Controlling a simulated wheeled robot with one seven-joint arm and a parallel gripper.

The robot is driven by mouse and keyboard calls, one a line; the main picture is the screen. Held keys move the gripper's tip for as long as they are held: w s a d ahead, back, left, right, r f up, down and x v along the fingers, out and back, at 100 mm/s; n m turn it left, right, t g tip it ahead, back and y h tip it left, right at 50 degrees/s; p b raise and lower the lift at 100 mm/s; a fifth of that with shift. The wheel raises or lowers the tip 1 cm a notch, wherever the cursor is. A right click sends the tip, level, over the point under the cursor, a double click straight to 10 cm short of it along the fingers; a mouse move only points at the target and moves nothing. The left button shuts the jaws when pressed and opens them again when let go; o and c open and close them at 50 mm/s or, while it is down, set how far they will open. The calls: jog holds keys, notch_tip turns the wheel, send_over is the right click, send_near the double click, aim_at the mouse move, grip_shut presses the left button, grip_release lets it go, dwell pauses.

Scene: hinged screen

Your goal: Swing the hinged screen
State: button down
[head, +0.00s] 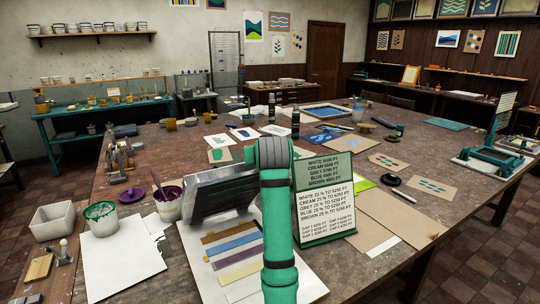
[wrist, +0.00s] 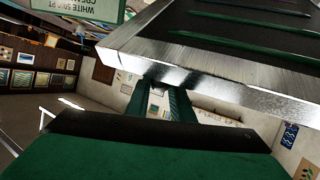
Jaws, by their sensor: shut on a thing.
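The hinged screen (head: 212,194) has a dark mesh in a metal frame. It is tilted up over a white board in the head view. Its silver frame edge (wrist: 235,95) fills the upper right of the wrist view. My gripper (wrist: 166,92) is at this edge, shut on the frame, with its fingers partly hidden by it. In the head view my green arm covers the gripper and the screen's right end. The white board (head: 310,287) below bears brown, blue, yellow and purple stripes.
A green price sign (head: 324,212) stands close right of my arm. A purple paint pot (head: 168,204) and a green-rimmed bucket (head: 102,221) stand left of the screen. White paper (head: 122,265) lies in front of them. Cards and bottles are spread behind.

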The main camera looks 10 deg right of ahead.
jog(key=shift+a, duration=0.1)
jog(key=c, duration=1.6)
grip_release()
jog(key=shift+w, duration=0.1)
jog(key=shift+o, duration=0.2)
jog(key=v, duration=1.1)
jog(key=shift+f, duration=0.1)
